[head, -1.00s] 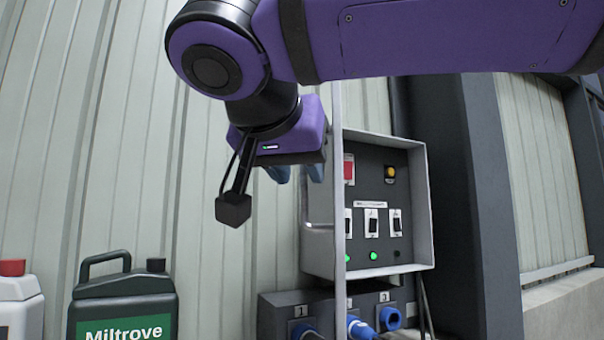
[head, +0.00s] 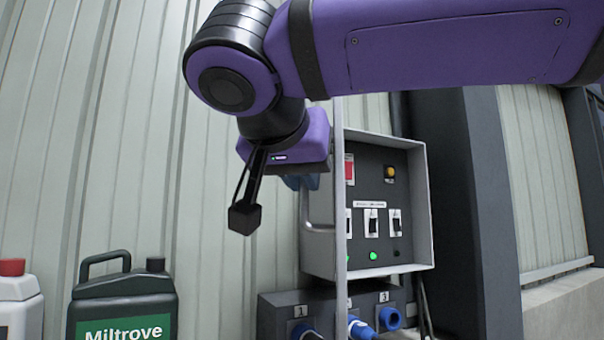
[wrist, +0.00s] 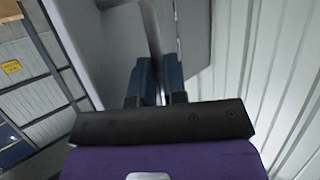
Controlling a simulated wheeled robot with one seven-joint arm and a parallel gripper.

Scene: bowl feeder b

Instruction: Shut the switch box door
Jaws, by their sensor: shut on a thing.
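The switch box (head: 382,262) is a grey wall box, open towards me, with switches and lights on its dark panel. Its door (head: 341,230) stands swung out and shows nearly edge-on as a thin pale upright strip. A grey bar handle (head: 318,228) sticks out from the left side of the door. My gripper (head: 301,183) is left of the door, with its blue fingers shut on the upright part of the handle. In the wrist view the handle (wrist: 154,35) runs down between the two fingers (wrist: 156,82). The exact contact is partly hidden.
A socket block (head: 280,312) with blue plugs is below the box. A green canister (head: 122,300) and a white canister (head: 18,305) stand at lower left. A dark post (head: 440,200) is right of the box. The ribbed wall is bare left of my gripper.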

